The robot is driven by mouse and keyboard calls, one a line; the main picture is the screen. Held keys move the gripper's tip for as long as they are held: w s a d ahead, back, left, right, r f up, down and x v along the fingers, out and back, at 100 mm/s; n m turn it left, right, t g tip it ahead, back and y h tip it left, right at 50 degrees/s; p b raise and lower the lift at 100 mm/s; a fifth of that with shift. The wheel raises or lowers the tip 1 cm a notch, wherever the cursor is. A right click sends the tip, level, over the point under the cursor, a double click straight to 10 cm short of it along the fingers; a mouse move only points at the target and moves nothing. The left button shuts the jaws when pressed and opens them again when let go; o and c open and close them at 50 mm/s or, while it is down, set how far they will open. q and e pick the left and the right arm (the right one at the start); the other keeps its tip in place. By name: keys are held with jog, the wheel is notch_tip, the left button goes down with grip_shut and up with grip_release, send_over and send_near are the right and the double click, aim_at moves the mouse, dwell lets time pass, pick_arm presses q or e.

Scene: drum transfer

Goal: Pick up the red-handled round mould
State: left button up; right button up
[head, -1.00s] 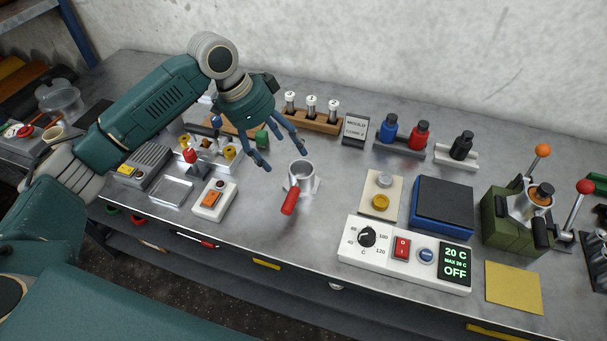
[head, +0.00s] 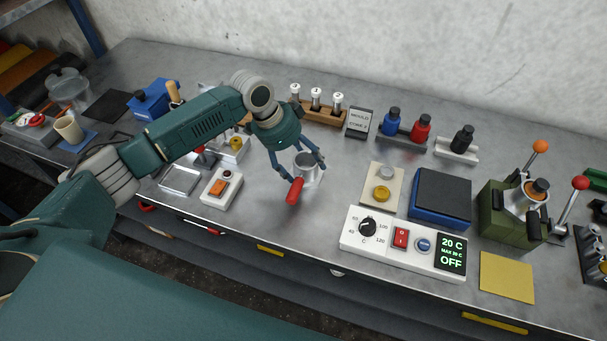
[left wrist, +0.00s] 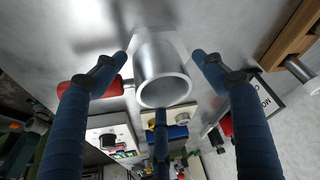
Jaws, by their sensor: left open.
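The round mould (head: 307,162) is a small metal cup with a red handle (head: 294,191), standing on the metal bench. It also shows in the left wrist view (left wrist: 162,72), with its round opening facing the camera and its red handle pointing left. My left gripper (head: 305,172) is open, with its fingers reaching down on both sides of the cup. In the left wrist view the blue fingers (left wrist: 165,62) flank the cup with visible gaps. The left finger overlaps the red handle. My right gripper is not in view.
A wooden rack with silver-topped vials (head: 322,114) and a small sign (head: 360,122) stand behind the mould. An orange-switch box (head: 221,187) is to its left. A yellow-button plate (head: 382,188) and a control panel (head: 402,242) are to its right.

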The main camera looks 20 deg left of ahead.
pick_arm(q)
jog(key=c, duration=1.5)
jog(key=shift+c, duration=0.8)
jog(key=shift+r, duration=0.15)
